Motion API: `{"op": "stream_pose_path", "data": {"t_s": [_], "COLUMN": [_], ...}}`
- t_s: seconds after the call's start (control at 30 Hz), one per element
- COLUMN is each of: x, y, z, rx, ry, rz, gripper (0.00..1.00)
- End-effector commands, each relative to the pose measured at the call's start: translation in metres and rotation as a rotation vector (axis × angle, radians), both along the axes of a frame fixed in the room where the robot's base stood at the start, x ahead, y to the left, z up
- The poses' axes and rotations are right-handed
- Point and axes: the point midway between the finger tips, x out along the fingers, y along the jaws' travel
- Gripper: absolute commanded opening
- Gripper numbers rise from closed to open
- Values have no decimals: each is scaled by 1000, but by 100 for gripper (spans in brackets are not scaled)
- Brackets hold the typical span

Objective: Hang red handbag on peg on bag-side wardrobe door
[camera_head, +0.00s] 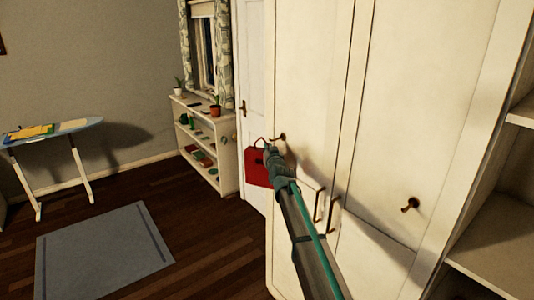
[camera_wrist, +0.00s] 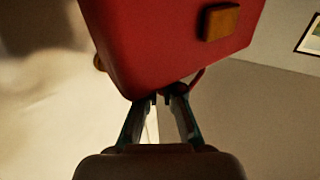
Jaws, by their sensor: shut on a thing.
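The red handbag (camera_head: 258,172) hangs beside the left wardrobe door (camera_head: 308,80), below and left of that door's peg (camera_head: 280,137). Its thin handle loop shows above the body. My gripper (camera_head: 268,152) is at the upper right of the bag and covers part of it. In the wrist view the red bag (camera_wrist: 165,45), with a tan clasp (camera_wrist: 221,22), fills the top middle. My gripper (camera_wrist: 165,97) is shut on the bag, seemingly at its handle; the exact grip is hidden. I cannot tell whether the handle touches the peg.
The right wardrobe door (camera_head: 415,110) has its own empty peg (camera_head: 410,204). Door handles (camera_head: 326,208) stand near my arm. Open shelves (camera_head: 505,225) are at the right. A low white shelf (camera_head: 228,160) stands behind the bag; an ironing board (camera_head: 60,135) is far left.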

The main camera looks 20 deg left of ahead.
Motion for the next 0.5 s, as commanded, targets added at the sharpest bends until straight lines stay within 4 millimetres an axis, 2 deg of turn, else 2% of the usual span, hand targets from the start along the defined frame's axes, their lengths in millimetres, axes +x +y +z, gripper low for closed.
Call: {"op": "stream_pose_path", "data": {"t_s": [0.5], "x": [13], "y": [-7], "z": [-2], "rx": [2], "ry": [-2], "rz": [-1], "gripper": [0]}}
